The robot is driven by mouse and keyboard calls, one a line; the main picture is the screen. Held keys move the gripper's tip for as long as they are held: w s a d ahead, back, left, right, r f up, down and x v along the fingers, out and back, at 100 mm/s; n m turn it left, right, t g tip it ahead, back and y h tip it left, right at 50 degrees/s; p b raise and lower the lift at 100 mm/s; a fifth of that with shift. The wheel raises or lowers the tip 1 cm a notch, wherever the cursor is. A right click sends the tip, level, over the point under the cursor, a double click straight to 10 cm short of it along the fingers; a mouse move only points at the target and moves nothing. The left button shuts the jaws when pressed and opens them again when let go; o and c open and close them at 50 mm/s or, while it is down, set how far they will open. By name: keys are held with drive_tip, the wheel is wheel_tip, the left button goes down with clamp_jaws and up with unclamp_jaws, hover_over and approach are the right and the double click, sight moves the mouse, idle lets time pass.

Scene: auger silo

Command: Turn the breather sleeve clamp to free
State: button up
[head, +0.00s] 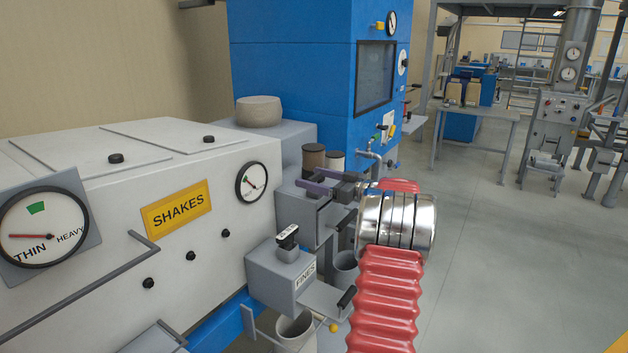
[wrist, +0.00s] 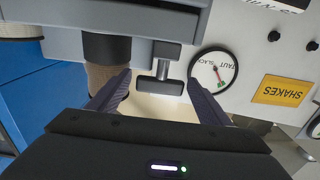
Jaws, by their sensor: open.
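In the wrist view, which is upside down, a grey T-shaped handle (wrist: 166,52) sticks out from a grey housing, with its crossbar level. It looks like the sleeve clamp, though no label shows on it. A brown cloth sleeve (wrist: 104,75) with a dark upper band hangs to its left. My gripper (wrist: 160,77) is open, with one purple finger on each side of the handle and gaps between. In the head view my gripper (head: 304,178) points left at the machine, and the handle is hidden there. A TAUT/SLACK gauge (wrist: 213,72) is right of the handle.
A SHAKES plate (head: 177,208) and several black knobs are on the white cabinet. A FINES box (head: 285,273) with a black-topped lever (head: 287,236) stands below my gripper. A blue cabinet (head: 290,60) rises behind. Open floor (head: 500,260) lies to the right.

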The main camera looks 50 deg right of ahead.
drive_tip(key=s+d, duration=0.1)
drive_tip(key=s, duration=1.2)
drive_tip(key=shift+s+d, duration=0.2)
drive_tip(key=shift+s, duration=0.15)
drive_tip(key=shift+d+f, duration=0.1)
drive_tip(key=s+d+f+m+g+h, duration=0.3)
drive_tip(key=d+f+m+g+h, duration=0.1)
drive_tip(key=d+h, duration=0.2)
drive_tip(key=s+d+f+m+g+h, duration=0.2)
drive_tip(key=d+f+m+g+h, duration=0.15)
drive_tip(key=d+h, duration=0.3)
drive_tip(key=w+a+f+g+y, duration=0.15)
drive_tip(key=a+g+y, duration=0.55)
drive_tip(key=a, duration=3.2)
drive_tip(key=s+a+r+n+t+y, duration=0.1)
drive_tip(key=s+a+n+y, duration=0.1)
drive_tip(key=a, duration=1.5)
drive_tip(key=s+a+r+n+t+y, duration=0.1)
drive_tip(key=s+a+r+n, duration=0.1)
drive_tip(key=a, duration=1.5)
drive_tip(key=shift+s+r+n+y, duration=0.15)
drive_tip(key=shift+s+n+y, duration=0.25)
drive_tip(key=shift+n, duration=0.75)
